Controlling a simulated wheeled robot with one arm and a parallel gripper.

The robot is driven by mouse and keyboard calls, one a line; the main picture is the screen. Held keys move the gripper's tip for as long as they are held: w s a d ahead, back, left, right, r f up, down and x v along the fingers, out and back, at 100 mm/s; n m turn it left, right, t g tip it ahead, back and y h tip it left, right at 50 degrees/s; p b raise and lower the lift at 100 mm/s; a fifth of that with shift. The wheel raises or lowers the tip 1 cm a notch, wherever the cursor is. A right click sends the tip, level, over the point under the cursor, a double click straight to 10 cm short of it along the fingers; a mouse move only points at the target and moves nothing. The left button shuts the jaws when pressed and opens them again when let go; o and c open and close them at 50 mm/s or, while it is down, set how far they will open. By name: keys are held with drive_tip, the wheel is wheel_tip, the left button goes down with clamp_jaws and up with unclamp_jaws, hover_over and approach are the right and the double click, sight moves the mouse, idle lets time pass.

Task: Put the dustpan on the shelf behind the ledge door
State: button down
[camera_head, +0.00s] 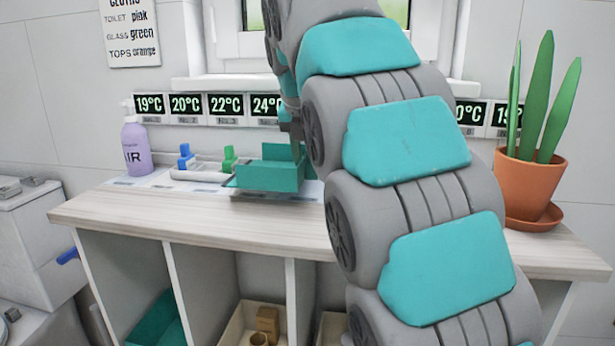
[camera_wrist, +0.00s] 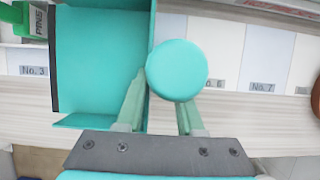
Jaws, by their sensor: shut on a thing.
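The teal dustpan (camera_head: 270,176) is over the counter in the head view, left of my arm. In the wrist view its open pan (camera_wrist: 105,60) is at the upper left, and the round end of its handle (camera_wrist: 178,70) faces the camera. My gripper (camera_wrist: 165,95) is shut on the handle, which hides part of the fingertips. In the head view my gripper (camera_head: 291,132) is partly hidden by my arm. I cannot tell whether the dustpan touches the counter. I cannot make out a ledge door; open compartments show below the counter (camera_head: 150,217).
A lilac bottle (camera_head: 136,146) and a grey tray (camera_head: 200,172) with blue and green items stand left of the dustpan. A potted plant (camera_head: 528,185) stands at the right. Below, compartments hold a teal bin (camera_head: 155,322) and a beige box (camera_head: 238,328). A blue handle (camera_head: 67,256) is at left.

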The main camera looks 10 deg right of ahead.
sight(309, 177)
drive_tip(key=shift+w+f, duration=0.1)
drive_tip(key=shift+w, duration=0.35)
drive_tip(key=shift+f, duration=1.75)
drive_tip(key=shift+f, duration=0.1)
drive_tip(key=c, duration=0.5)
unclamp_jaws()
